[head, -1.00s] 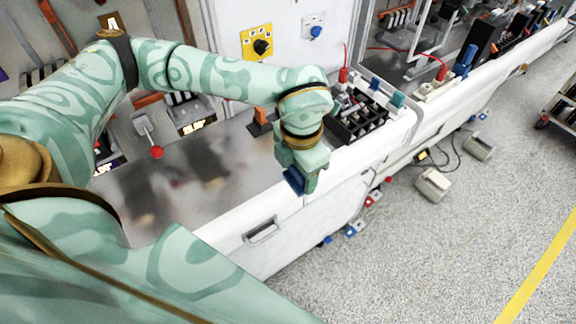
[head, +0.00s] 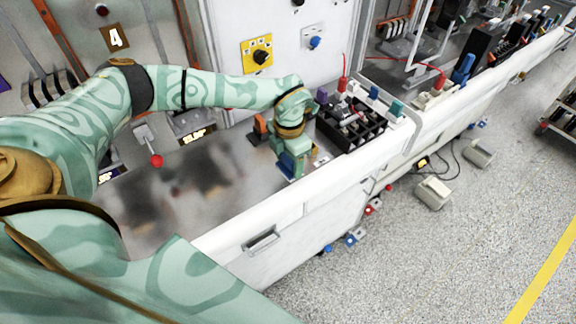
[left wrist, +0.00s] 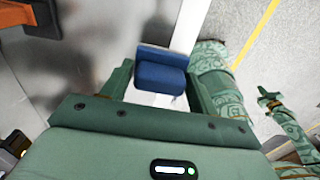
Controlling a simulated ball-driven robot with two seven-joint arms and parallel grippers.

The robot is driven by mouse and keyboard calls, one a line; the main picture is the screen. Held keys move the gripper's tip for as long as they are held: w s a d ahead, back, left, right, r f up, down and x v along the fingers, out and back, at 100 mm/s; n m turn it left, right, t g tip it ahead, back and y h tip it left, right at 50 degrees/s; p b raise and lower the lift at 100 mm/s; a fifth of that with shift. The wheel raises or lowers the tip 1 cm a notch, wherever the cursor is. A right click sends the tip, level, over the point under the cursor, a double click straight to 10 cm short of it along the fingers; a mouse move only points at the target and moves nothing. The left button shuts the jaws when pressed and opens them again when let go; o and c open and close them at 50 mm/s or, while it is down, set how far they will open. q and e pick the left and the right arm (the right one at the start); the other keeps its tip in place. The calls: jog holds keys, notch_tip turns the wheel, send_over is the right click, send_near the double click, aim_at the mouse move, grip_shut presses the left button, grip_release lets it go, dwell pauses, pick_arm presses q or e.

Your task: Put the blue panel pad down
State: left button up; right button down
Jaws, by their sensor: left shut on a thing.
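The blue panel pad (left wrist: 160,75) is a small dark blue block with a raised back edge. In the left wrist view it sits between the two green fingers of my left gripper (left wrist: 158,92), which is shut on it. In the head view my left gripper (head: 289,170) points down over the right end of the grey metal bench top (head: 215,195), close to its white front edge. The pad shows there as a small blue patch (head: 286,168) at the fingertips. I cannot tell whether it touches the bench top.
A black compartment tray (head: 352,128) with small parts stands right of my left gripper. An orange-and-black item (head: 259,129) stands just behind it. A lever with a red knob (head: 156,161) rises at the back. The bench top to the left is clear.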

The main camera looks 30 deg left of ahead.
aim_at(288, 168)
pick_arm(q)
jog(key=shift+w+a+f, duration=0.2)
jog(key=shift+w+f, duration=0.05)
jog(key=shift+f, duration=0.1)
jog(key=f, duration=0.3)
jog(key=shift+w+a+f, duration=0.35)
jog(key=shift+w+f, duration=0.05)
jog(key=shift+s, duration=0.1)
jog(key=o, duration=0.8)
jog(key=shift+o, duration=0.4)
jog(key=shift+f, duration=0.1)
jog(key=shift+f+b, duration=0.25)
jog(key=shift+b, duration=0.05)
notch_tip(288, 168, up, 17)
jog(key=p, duration=0.1)
jog(key=shift+s+f, duration=0.2)
jog(key=shift+s, duration=0.1)
